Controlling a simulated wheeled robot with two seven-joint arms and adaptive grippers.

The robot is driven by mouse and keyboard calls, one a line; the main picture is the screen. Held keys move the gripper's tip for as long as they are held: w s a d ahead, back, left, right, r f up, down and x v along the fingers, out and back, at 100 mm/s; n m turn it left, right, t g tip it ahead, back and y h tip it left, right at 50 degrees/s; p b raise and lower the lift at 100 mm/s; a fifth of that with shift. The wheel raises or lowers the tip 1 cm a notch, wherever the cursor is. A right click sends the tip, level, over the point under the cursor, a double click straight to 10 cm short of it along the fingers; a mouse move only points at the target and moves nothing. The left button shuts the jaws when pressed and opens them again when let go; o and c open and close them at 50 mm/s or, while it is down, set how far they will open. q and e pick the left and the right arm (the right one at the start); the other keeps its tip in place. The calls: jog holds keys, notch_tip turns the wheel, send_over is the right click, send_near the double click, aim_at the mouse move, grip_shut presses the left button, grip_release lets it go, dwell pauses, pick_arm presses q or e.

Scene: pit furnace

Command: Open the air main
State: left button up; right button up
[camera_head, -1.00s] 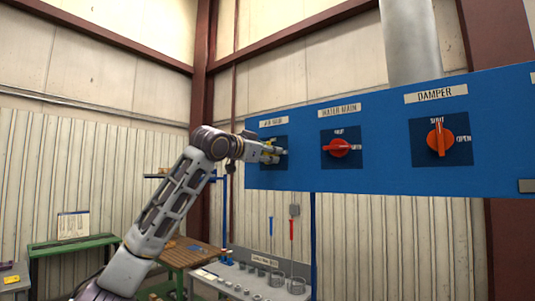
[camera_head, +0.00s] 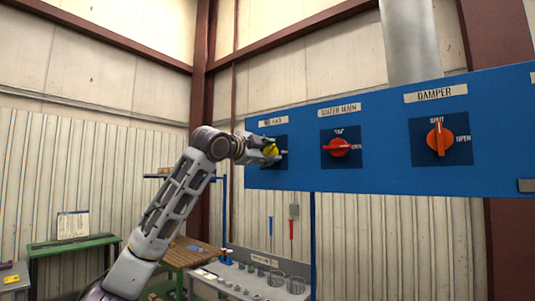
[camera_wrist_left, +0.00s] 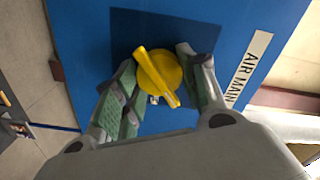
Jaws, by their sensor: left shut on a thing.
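The air main knob (camera_wrist_left: 158,72) is a round yellow knob with a raised bar, on a dark plate (camera_wrist_left: 200,35) labelled AIR MAIN in the left wrist view. Its bar lies slanted in that view. My left gripper (camera_wrist_left: 157,62) is shut on the knob, with one green-padded finger on each side. In the head view my left gripper (camera_head: 272,151) reaches the left end of the blue panel (camera_head: 378,178), and the yellow knob (camera_head: 271,150) shows partly between its fingers. My right gripper is out of view.
To the right on the panel are a red water main knob (camera_head: 338,148), its bar near level, and a red damper knob (camera_head: 440,139), its bar upright at SHUT. Below stand a wooden table (camera_head: 183,255) and a grey bench (camera_head: 250,280) with several cups.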

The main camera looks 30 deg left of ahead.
pick_arm(q)
jog(key=m, duration=0.4)
jog(key=shift+f+m, duration=0.1)
jog(key=shift+m, duration=0.3)
jog(key=shift+f+m, duration=0.1)
jog(key=shift+m, duration=1.5)
jog(key=shift+d, duration=0.1)
jog(key=o, duration=1)
jog(key=shift+o, duration=0.2)
jog(key=shift+s, duration=0.1)
jog(key=s+a, duration=0.1)
jog(key=s, duration=1)
jog(key=shift+s, duration=0.4)
